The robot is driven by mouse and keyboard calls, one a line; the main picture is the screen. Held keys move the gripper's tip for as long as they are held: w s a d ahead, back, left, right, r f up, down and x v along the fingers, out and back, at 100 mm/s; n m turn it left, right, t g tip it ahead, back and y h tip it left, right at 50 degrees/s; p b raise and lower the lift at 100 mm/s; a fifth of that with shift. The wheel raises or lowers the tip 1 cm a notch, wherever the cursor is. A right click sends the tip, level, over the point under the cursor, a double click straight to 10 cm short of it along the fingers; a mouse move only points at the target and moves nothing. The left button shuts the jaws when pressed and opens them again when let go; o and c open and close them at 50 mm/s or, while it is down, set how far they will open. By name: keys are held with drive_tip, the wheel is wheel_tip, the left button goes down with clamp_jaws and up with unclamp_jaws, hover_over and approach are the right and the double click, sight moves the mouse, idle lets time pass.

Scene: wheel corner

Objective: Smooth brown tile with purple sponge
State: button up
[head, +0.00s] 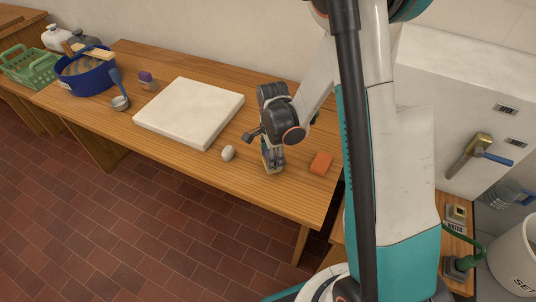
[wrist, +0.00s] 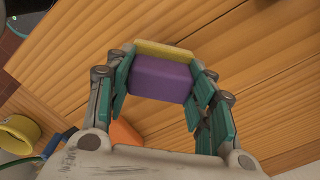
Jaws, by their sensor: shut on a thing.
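My gripper (head: 271,158) is over the right part of the wooden table in the head view. In the wrist view my gripper (wrist: 160,82) is shut on a purple sponge (wrist: 160,80) with a yellow layer along its far edge. Its fingers press on the sponge's left and right sides. In the head view the fingers mostly hide the sponge, and only a yellowish edge shows low on them. Whether it touches the table is unclear. I cannot make out a brown tile in either view.
A white slab (head: 190,112) lies on the table (head: 180,62). A pale lump (head: 228,153) and an orange block (head: 321,162) lie near my gripper. A ladle (head: 119,100), a small purple-topped object (head: 146,78), a blue tub (head: 88,80) and a green basket (head: 30,68) stand left.

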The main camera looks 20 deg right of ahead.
drive_tip(key=shift+s+d+f+b, duration=0.1)
drive_tip(key=shift+s+d+b, duration=0.25)
drive_tip(key=shift+s+d, duration=0.75)
drive_tip(key=shift+w+d, duration=0.55)
drive_tip(key=shift+d, duration=0.1)
drive_tip(key=shift+w+a, duration=0.95)
drive_tip(key=shift+w, duration=0.1)
drive_tip(key=shift+w, duration=0.1)
drive_tip(key=shift+w+a, duration=0.8)
drive_tip(key=shift+w, duration=0.05)
drive_tip(key=shift+w+d, duration=0.1)
drive_tip(key=shift+w+d+b, duration=0.35)
drive_tip(key=shift+w+d, duration=0.1)
drive_tip(key=shift+d, duration=0.15)
